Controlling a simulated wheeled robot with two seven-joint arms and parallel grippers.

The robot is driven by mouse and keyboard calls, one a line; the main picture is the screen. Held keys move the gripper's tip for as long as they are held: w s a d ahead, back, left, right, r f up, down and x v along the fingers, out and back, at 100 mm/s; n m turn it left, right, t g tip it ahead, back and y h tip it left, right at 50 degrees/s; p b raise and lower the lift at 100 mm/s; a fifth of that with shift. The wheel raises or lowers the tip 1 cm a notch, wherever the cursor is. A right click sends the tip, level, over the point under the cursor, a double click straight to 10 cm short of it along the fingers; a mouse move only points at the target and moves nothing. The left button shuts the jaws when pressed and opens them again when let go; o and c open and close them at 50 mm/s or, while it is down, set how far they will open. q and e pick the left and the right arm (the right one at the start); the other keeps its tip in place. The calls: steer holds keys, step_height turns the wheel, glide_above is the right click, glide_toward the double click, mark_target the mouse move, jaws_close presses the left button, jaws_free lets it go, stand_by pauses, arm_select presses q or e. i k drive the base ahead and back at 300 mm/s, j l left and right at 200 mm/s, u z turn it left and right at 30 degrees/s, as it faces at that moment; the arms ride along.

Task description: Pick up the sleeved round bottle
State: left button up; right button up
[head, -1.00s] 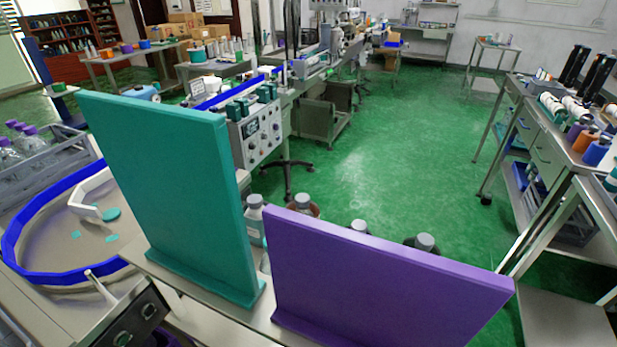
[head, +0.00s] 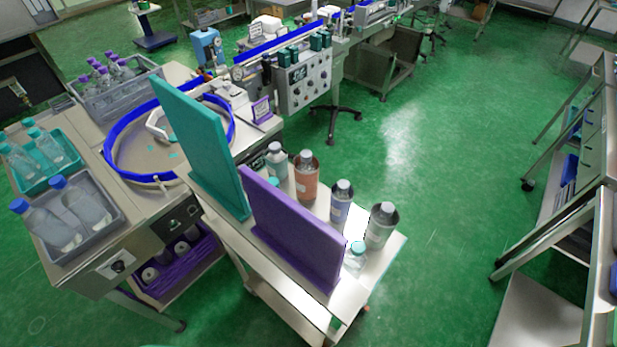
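Several grey-capped bottles stand upright in a row on a small white cart (head: 392,245), behind two upright panels. One has a pale label and teal band (head: 277,162), one is orange-brown (head: 306,178), one has a lavender band (head: 341,207), and one is pale grey-green (head: 380,228) with a dark rim around its neck. I cannot tell for sure which is the sleeved round bottle. The purple panel (head: 290,228) and teal panel (head: 200,145) partly hide the cart top. Neither of my grippers is in view.
A small clear bottle (head: 356,258) stands at the cart's near right. At left, a bench carries a blue-rimmed round table (head: 112,160), a teal crate (head: 38,185) and a grey tray (head: 112,222) of bottles. Green floor (head: 450,200) is open right of the cart.

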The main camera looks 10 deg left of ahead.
mark_target(306, 166)
steer(key=i+l+u, duration=0.15)
steer(key=l+u, duration=0.8)
steer(key=l, duration=0.2)
steer(key=l+u, duration=0.45)
steer(key=l, duration=0.15)
steer(key=i+l+u, duration=0.15)
steer(key=l+u, duration=0.3)
steer(key=l, duration=0.15)
steer(key=l+u, duration=0.4)
steer(key=l, duration=0.25)
steer(key=l+u, duration=0.45)
steer(key=l, duration=0.2)
steer(key=k+l+u, duration=0.15)
steer(key=l+u, duration=0.3)
steer(key=l, duration=0.15)
steer(key=i+l+u, duration=0.15)
steer(key=l+u, duration=0.25)
steer(key=l, duration=0.15)
steer(key=l+u, duration=0.45)
steer(key=l, duration=0.15)
steer(key=l+u, duration=0.4)
steer(key=l, duration=0.25)
